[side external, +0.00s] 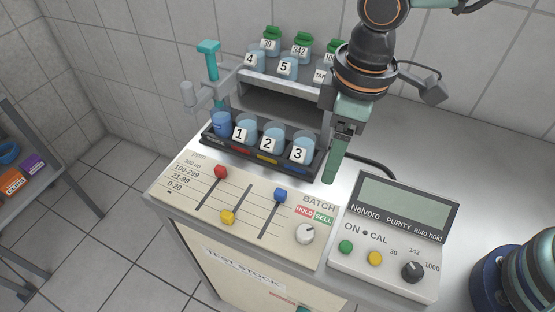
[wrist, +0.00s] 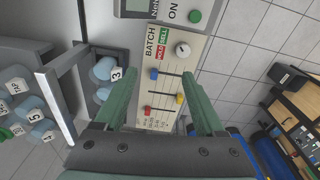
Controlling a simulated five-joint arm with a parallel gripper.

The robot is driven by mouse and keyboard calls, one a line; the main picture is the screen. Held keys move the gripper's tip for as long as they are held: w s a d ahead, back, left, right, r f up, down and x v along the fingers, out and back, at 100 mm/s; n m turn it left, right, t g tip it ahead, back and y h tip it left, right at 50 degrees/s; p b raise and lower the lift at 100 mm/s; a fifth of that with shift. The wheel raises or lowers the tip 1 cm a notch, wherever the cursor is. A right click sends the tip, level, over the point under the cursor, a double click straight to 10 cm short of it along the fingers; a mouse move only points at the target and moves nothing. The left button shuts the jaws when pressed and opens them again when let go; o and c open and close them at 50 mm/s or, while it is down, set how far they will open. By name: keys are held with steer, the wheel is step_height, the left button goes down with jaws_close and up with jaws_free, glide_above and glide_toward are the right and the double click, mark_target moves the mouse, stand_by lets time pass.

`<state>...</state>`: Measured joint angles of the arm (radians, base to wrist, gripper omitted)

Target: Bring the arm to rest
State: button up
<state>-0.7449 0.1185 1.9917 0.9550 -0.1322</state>
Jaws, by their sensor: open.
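My gripper (side external: 335,172) hangs with its green fingers pointing down, just right of the rack's cup 3 (side external: 298,150) and above the back of the bench. In the side view the fingers overlap, so the gap between them does not show. In the wrist view my gripper (wrist: 163,88) has its two fingers spread wide apart with nothing held between them. The slider panel (side external: 245,215) shows beyond that gap. I cannot tell whether the fingers touch the rack's edge.
A dark rack (side external: 262,162) holds a blue cup (side external: 221,123) and cups 1, 2 and 3. A raised shelf (side external: 285,82) behind carries more numbered cups and green-capped bottles. The Nelvoro meter (side external: 395,235) stands at front right. Bare bench lies right of my gripper.

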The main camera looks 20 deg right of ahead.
steer(key=d+r+m+t, duration=0.1)
steer(key=d+r+m, duration=0.1)
steer(key=d, duration=0.6)
steer(key=d+r+m+t, duration=0.2)
steer(key=d+r+m, duration=0.1)
steer(key=d, duration=0.6)
steer(key=d+r+m+t, duration=0.2)
steer(key=d+m, duration=0.3)
steer(key=d, duration=0.4)
steer(key=shift+w+r+h, duration=0.2)
steer(key=shift+r+h, duration=0.1)
steer(key=shift+r, duration=0.25)
